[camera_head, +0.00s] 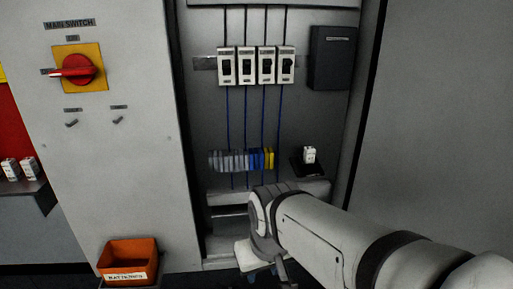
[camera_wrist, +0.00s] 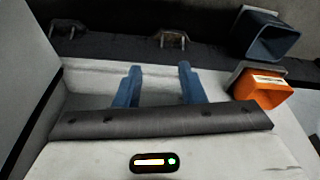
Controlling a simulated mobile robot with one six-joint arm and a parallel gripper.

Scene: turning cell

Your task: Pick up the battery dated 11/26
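Two small white blocks, perhaps batteries, stand side by side on a shelf at the far left of the head view, one at the edge (camera_head: 10,169) and one beside it (camera_head: 29,168). Another small white block (camera_head: 309,155) stands on a black holder (camera_head: 311,170) inside the open cabinet. No 11/26 date is readable on any of them. My gripper shows in the wrist view as two blue fingers (camera_wrist: 160,67), spread apart with nothing between them. In the head view it is low in front of the cabinet, mostly hidden by my arm.
An orange bin (camera_head: 130,250), apparently labelled for batteries, sits at lower left; an orange bin (camera_wrist: 262,92) and a blue bin (camera_wrist: 268,36) show in the wrist view. A red main switch (camera_head: 76,70) projects from the left panel. Breakers (camera_head: 265,66) and wires fill the cabinet.

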